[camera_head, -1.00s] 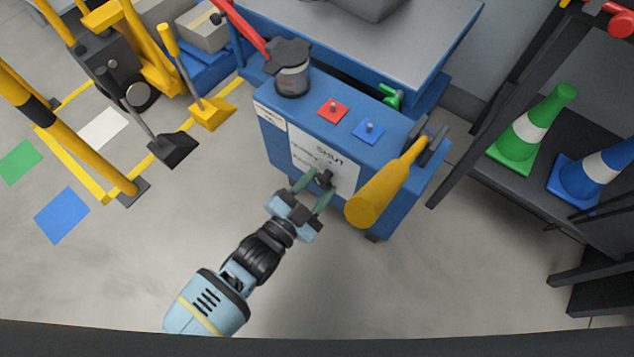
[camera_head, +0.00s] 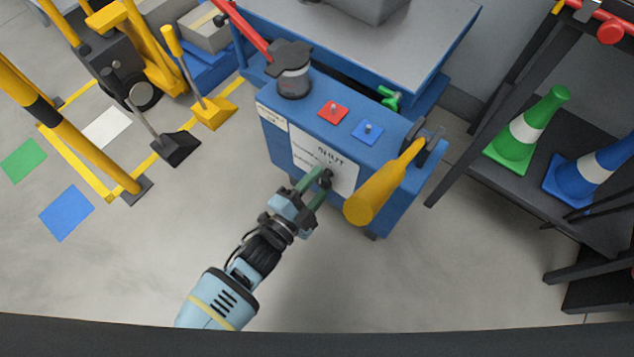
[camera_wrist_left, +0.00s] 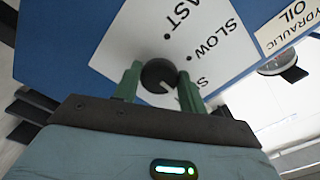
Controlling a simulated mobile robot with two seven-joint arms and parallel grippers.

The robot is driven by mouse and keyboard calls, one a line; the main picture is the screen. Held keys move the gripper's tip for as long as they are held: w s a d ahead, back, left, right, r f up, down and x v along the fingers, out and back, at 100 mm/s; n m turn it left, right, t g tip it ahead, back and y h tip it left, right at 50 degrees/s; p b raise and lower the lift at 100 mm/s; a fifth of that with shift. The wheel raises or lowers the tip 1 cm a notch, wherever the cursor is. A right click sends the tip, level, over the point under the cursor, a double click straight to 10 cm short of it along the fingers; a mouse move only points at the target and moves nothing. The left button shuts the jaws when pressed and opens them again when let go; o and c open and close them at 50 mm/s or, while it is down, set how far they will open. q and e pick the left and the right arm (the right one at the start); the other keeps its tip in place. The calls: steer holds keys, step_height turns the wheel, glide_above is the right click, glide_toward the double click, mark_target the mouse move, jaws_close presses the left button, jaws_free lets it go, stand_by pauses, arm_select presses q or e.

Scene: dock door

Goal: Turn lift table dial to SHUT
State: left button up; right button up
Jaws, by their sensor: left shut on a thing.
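The black dial (camera_head: 323,178) is on a white label plate (camera_head: 343,176) on the front of the blue lift table unit (camera_head: 282,148). SHUT is printed above the dial. My left gripper (camera_head: 314,186) reaches it from below left, its green fingers shut on the dial. In the left wrist view the dial (camera_wrist_left: 158,75) sits between the two fingertips (camera_wrist_left: 158,84), with a pale mark on its lower right side. The words SLOW and part of FAST show there; a further word is mostly hidden by a finger. My right gripper is not in view.
A yellow handle (camera_head: 380,185) juts out just right of the dial. A red tile (camera_head: 332,111) and a blue tile (camera_head: 367,131) lie on the unit's top. Cones stand on a dark shelf (camera_head: 520,180) at right.

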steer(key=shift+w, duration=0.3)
arm_select(q)
steer(key=o, duration=0.9)
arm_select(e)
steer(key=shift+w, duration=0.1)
arm_select(q)
steer(key=shift+o, duration=0.2)
steer(key=shift+s+a, duration=0.1)
steer(key=p+v, duration=0.2)
steer(key=v, duration=0.5)
steer(key=shift+s+a, duration=0.2)
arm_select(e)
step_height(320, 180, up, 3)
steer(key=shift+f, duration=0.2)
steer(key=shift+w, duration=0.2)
arm_select(q)
steer(key=shift+p, duration=0.3)
